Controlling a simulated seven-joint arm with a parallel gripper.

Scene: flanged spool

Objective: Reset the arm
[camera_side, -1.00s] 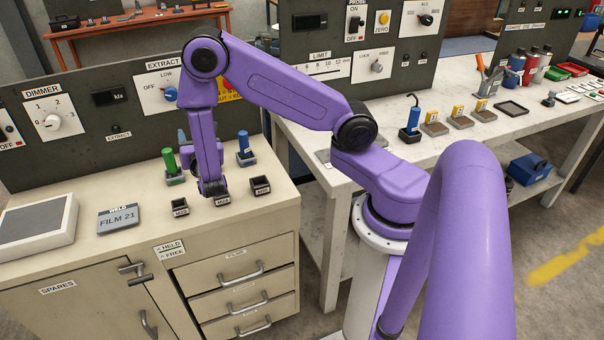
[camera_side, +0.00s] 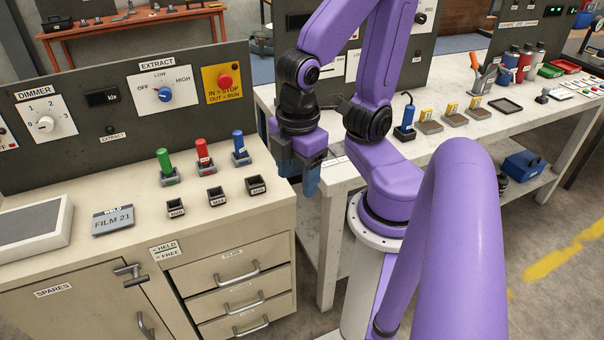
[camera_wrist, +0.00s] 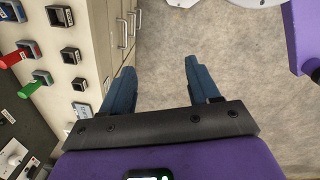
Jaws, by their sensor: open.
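My gripper (camera_side: 300,178) hangs beside the right end of the beige cabinet, near the white bench, pointing down. In the wrist view its two blue fingers (camera_wrist: 162,85) are spread apart with only grey floor between them. It is open and empty. On the cabinet top (camera_side: 130,190), a green spool (camera_side: 163,160), a red spool (camera_side: 203,152) and a blue spool (camera_side: 239,147) stand upright in grey holders in a row. Three empty dark square holders (camera_side: 217,196) sit in front of them. My arm is folded back near its base.
A panel with a dimmer knob (camera_side: 46,124), an extract knob (camera_side: 165,95) and a red stop button (camera_side: 225,80) stands behind the cabinet. A film sign (camera_side: 113,220) and a white-framed tray (camera_side: 35,225) lie at left. The white bench (camera_side: 440,150) holds several tools and blocks.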

